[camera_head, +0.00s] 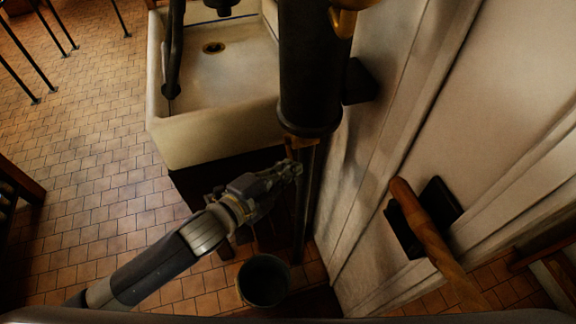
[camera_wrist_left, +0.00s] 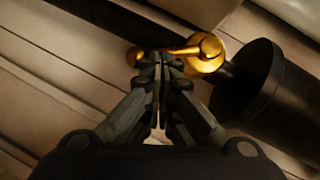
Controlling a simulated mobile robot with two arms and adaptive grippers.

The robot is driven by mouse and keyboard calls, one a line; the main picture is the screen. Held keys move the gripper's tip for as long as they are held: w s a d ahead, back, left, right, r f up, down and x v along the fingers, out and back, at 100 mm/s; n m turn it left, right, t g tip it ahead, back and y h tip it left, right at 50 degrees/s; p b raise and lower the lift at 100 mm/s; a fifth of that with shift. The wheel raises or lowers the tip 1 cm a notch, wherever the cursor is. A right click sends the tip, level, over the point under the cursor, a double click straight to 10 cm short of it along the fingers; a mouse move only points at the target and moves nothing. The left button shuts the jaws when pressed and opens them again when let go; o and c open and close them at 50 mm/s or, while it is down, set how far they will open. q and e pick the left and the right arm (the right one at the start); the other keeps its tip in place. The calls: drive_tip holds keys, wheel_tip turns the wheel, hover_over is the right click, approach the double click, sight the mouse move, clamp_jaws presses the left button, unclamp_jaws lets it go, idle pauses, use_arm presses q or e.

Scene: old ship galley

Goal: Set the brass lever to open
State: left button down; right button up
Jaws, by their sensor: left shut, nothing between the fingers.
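The brass lever (camera_wrist_left: 180,50) shows in the left wrist view, with a round brass body at its right and a thin arm running left to a small knob. It sits on a dark pipe beside a black cylinder. My left gripper (camera_wrist_left: 160,62) is shut and empty, its fingertips at the lever's arm; I cannot tell whether they touch it. In the head view the left gripper (camera_head: 291,169) is just below the black cylinder (camera_head: 310,75), at the pipe. Only a small brass patch (camera_head: 299,143) shows there, mostly hidden. My right gripper is not in view.
A stone sink (camera_head: 228,72) stands left of the cylinder. A dark bucket (camera_head: 264,280) is on the tiled floor below the gripper. A pale panelled wall (camera_head: 352,215) lies close on the right, with a wooden handle (camera_head: 432,235) on it.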

use_arm(q)
drive_tip(key=shift+w+a+f+m+t+b, duration=0.1)
drive_tip(key=shift+w+f+m+t+b, duration=0.35)
drive_tip(key=shift+b, duration=0.7)
drive_tip(key=shift+w+a+f+m+t+b, duration=0.1)
drive_tip(key=shift+f+m+t+b, duration=0.4)
drive_tip(key=shift+m+b, duration=0.45)
drive_tip(key=shift+w+h+b, duration=0.1)
drive_tip(key=shift+h+b, duration=0.2)
drive_tip(key=shift+b, duration=0.15)
